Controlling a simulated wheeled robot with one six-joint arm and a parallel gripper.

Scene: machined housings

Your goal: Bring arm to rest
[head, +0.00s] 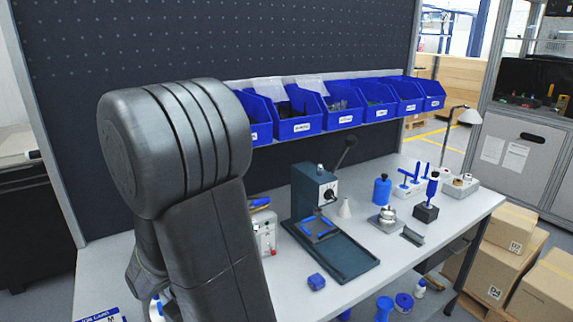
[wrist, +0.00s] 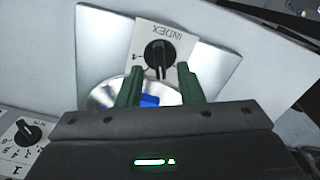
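My arm (head: 200,190) fills the left foreground of the head view as a thick dark grey link, bent at the top. My gripper (wrist: 159,68) shows in the wrist view as two green fingers, spread apart with nothing clasped between them. Beyond the fingers are a round silver disc (wrist: 104,95) with a blue piece (wrist: 149,100) at its middle, and a pale panel marked INDEX with a black knob (wrist: 158,54). I cannot tell how far the fingers are from these. My gripper does not show clearly in the head view.
The workbench (head: 408,262) carries a dark green press (head: 314,190) on a base plate, a blue bottle (head: 382,190) and metal parts. Several blue bins (head: 297,128) line the back panel. Cardboard boxes (head: 508,238) stand at the right. A second dial panel (wrist: 27,133) is at the wrist view's left.

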